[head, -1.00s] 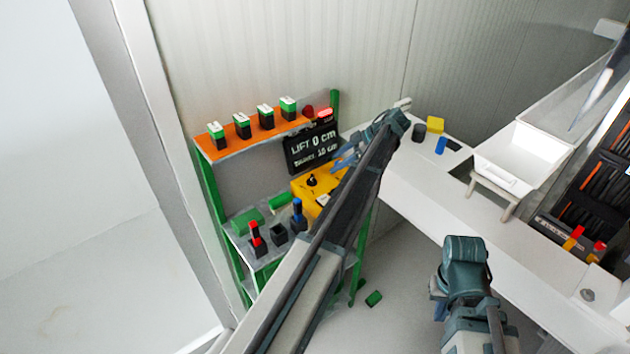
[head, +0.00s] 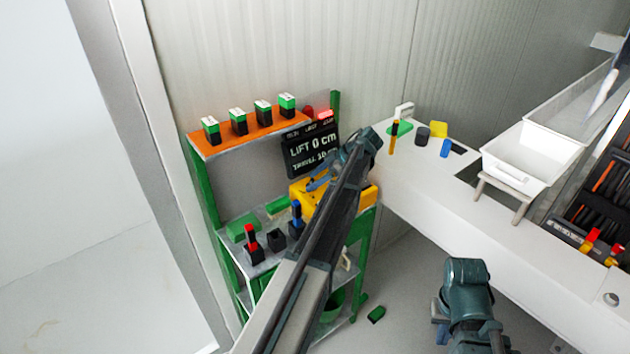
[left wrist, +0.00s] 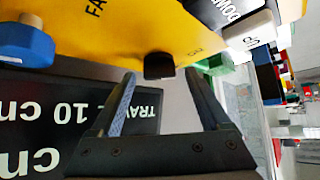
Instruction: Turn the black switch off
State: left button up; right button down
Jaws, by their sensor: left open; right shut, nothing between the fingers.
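The black switch (left wrist: 159,66) is a small dark knob on the yellow control box (left wrist: 110,28), seen upside down in the left wrist view. My left gripper (left wrist: 159,76) is open, with one fingertip on each side of the switch; I cannot tell whether they touch it. In the head view, my left gripper (head: 318,183) is in front of the yellow box (head: 366,196), and the switch is hidden. My right gripper (head: 441,331) is low at the front, away from the box, its fingers barely visible.
A blue knob (left wrist: 26,44) and a white button (left wrist: 250,36) are on the same box. A black display (head: 308,150) stands behind it. The green rack (head: 204,208) holds several batteries and joysticks. A white counter (head: 420,190) with a white bin (head: 526,160) is at right.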

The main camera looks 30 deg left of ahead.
pick_arm(q)
grip_shut()
dwell(0.3)
jog(key=shift+s+d+m+t, duration=0.1)
jog(key=shift+s+m+t, duration=0.15)
jog(key=shift+m+t, duration=0.65)
jog(key=m+t, duration=0.1)
jog(key=m, duration=0.1)
jog(key=shift+s+m+t+y, duration=0.15)
jog(key=shift+m+t+y, duration=0.15)
jog(key=shift+m+t, duration=1.7)
jog(key=shift+m, duration=0.5)
jog(key=shift+h, duration=0.4)
grip_release()
